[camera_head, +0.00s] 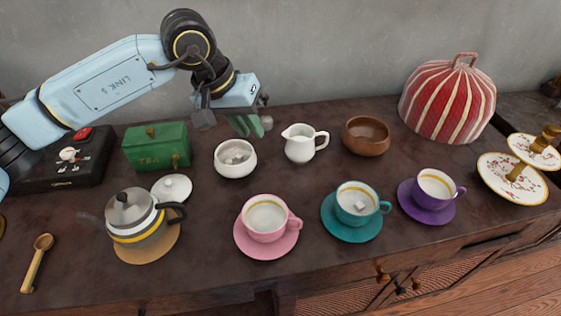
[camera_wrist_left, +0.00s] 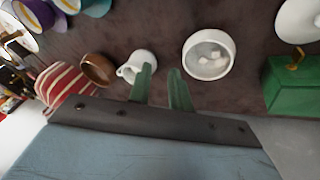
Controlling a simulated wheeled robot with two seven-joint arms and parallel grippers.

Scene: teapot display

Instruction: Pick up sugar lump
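White sugar lumps (camera_head: 235,157) lie inside a round white sugar bowl (camera_head: 235,172) left of centre; they also show in the left wrist view (camera_wrist_left: 212,58). A small pale lump (camera_head: 360,207) shows in the teal cup (camera_head: 347,215). My left gripper (camera_head: 247,130), with green fingers, hangs above and behind the sugar bowl, a little to its right. In the left wrist view its fingers (camera_wrist_left: 161,70) are apart with nothing between them, and the bowl lies beyond them to the right. My right gripper is not in view.
A white milk jug (camera_head: 299,148) and a brown bowl (camera_head: 366,137) stand right of the sugar bowl. A green tea box (camera_head: 157,147), a loose white lid (camera_head: 172,189) and a kettle (camera_head: 135,217) stand left. Pink (camera_head: 264,222) and purple (camera_head: 433,191) cups stand in front.

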